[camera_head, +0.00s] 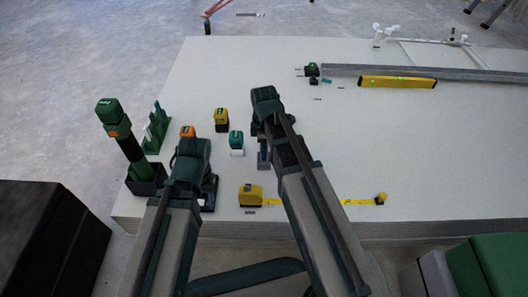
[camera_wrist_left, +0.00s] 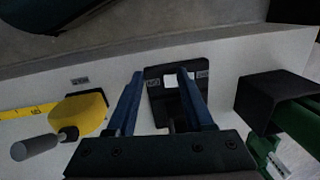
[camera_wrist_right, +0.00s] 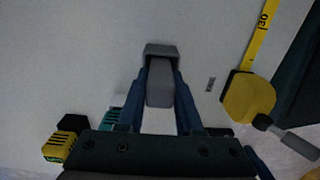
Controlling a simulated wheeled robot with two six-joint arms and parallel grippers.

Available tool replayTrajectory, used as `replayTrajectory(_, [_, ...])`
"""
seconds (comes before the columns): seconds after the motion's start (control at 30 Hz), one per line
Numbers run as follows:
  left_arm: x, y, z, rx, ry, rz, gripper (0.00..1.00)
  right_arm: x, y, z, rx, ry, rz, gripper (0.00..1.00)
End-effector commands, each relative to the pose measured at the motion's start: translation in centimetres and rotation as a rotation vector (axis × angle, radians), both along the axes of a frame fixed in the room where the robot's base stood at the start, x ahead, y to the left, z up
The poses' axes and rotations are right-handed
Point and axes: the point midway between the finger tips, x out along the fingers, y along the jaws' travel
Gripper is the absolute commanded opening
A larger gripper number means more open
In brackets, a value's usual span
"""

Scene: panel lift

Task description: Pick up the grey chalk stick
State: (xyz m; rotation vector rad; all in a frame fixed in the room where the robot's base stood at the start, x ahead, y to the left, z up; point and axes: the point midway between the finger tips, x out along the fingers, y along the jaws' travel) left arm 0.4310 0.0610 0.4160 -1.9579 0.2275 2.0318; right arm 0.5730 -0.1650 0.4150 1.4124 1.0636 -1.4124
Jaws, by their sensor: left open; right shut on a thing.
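The grey chalk stick (camera_wrist_right: 160,85) is a grey bar between the fingers of my right gripper (camera_wrist_right: 161,76), which is shut on it. A wider dark grey piece (camera_wrist_right: 161,49) shows at its far end; I cannot tell whether the two are joined. In the head view my right gripper (camera_head: 265,122) is above the panel, with a grey block (camera_head: 263,150) below it. My left gripper (camera_wrist_left: 160,73) is open and empty above a black holder (camera_wrist_left: 155,112) with a white square. In the head view my left gripper (camera_head: 192,150) hides part of that holder.
The white panel (camera_head: 400,140) has clear room to the right. A yellow tape measure (camera_head: 250,196) lies extended near the front edge. Yellow (camera_head: 221,116) and teal (camera_head: 236,139) tools stand between the arms. A green-handled tool (camera_head: 122,140) stands at left. A yellow level (camera_head: 398,82) lies behind.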

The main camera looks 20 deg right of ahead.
Motion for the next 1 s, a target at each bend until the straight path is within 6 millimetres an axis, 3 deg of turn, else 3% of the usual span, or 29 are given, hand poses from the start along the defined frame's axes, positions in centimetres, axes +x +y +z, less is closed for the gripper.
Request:
replayTrajectory(0.27, [0.0, 0.0, 1.4, 0.000, 0.000, -0.003, 0.52, 0.0, 0.0, 1.4, 0.000, 0.000, 0.000, 0.00])
replayTrajectory(0.8, [0.0, 0.1, 9.1, 0.002, 0.002, -0.013, 0.52, 0.0, 0.0, 9.1, 0.000, 0.000, 0.000, 0.00])
replayTrajectory(1.0, [0.0, 0.1, 10.1, 0.004, 0.002, -0.010, 0.52, 0.0, 0.0, 10.1, 0.000, 0.000, 0.000, 0.00])
